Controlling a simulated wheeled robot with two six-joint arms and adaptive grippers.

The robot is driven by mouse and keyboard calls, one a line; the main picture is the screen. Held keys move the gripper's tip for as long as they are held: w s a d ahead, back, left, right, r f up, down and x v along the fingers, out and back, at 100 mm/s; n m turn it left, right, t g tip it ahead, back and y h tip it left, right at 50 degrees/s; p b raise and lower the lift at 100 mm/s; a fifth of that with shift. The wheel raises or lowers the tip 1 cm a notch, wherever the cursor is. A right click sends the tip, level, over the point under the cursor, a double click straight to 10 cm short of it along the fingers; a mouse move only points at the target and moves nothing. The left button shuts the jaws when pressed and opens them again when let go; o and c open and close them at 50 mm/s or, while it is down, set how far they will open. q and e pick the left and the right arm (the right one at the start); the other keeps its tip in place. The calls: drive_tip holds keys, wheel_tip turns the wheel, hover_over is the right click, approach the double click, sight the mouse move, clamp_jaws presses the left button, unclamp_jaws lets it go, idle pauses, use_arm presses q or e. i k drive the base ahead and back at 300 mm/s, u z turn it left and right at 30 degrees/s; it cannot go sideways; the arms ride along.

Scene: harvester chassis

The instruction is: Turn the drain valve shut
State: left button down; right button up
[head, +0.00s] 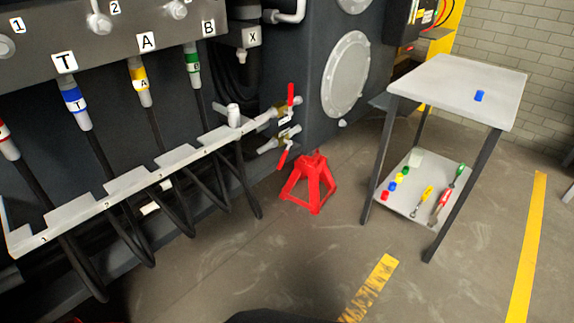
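Two valves with red lever handles stick out from the chassis side, just right of the hose rack. The upper valve (283,108) has its red lever (291,94) pointing up. The lower valve (280,140) has its red lever (283,158) pointing down and slightly left. A small white label sits between them, too small to read, so I cannot tell which is the drain valve. Neither of my grippers is in view.
A red jack stand (309,182) stands on the floor just below the valves. A grey two-tier cart (450,78) stands to the right, with a blue cap (479,95) on top. Hoses hang at the rack (125,190) on the left. The floor in front is clear.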

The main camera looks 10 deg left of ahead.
sight(285, 153)
drive_tip(key=z, duration=0.8)
drive_tip(key=i, duration=1.45)
drive_tip(key=u, duration=0.3)
